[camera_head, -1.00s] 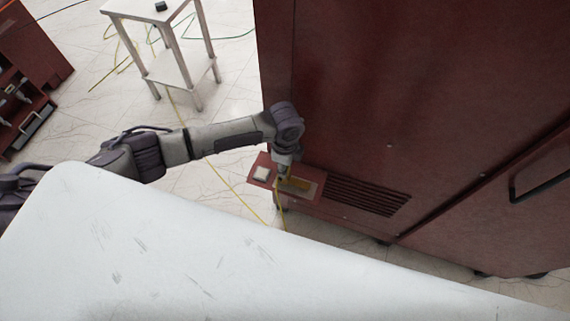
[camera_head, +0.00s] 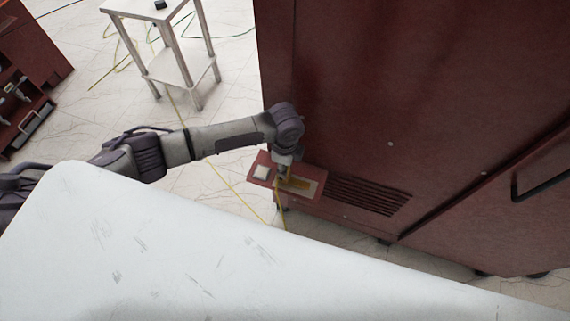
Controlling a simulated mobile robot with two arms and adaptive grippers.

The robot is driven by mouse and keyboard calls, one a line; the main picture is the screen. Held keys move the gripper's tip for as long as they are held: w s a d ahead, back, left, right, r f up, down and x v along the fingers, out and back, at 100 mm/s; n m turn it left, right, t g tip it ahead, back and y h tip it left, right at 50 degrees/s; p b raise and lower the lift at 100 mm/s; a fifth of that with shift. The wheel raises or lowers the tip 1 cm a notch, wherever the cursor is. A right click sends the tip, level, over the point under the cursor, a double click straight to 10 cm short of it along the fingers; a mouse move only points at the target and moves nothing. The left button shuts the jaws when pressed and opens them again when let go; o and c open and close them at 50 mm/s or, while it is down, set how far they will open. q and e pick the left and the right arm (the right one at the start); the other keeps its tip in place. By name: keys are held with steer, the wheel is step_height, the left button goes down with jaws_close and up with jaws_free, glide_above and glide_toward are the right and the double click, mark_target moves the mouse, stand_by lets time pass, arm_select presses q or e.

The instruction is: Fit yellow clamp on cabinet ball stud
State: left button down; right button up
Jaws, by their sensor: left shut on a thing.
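The dark red cabinet (camera_head: 400,110) fills the right side of the head view. A small red ledge (camera_head: 309,190) sticks out at its lower left, with a pale square block and a yellowish plate on it. My left gripper (camera_head: 284,177) is over this ledge, pointing down, small and partly hidden by its own wrist. It is shut on the yellow clamp (camera_head: 279,189), of which only a little shows, with a yellow cable hanging below. The ball stud cannot be made out, so I cannot tell whether the clamp touches it. My right gripper is not in view.
A white surface (camera_head: 150,250) covers the lower left, close in front. A white two-tier stand (camera_head: 178,70) is at the back left. A red tool cabinet (camera_head: 25,75) stands at the far left. Yellow and green cables lie on the pale floor. The cabinet has a black handle (camera_head: 540,178).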

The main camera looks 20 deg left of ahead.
arm_select(q)
steer(key=shift+f+b, duration=0.3)
steer(key=shift+f, duration=0.2)
stand_by(0.4)
steer(key=c, duration=0.7)
jaws_free()
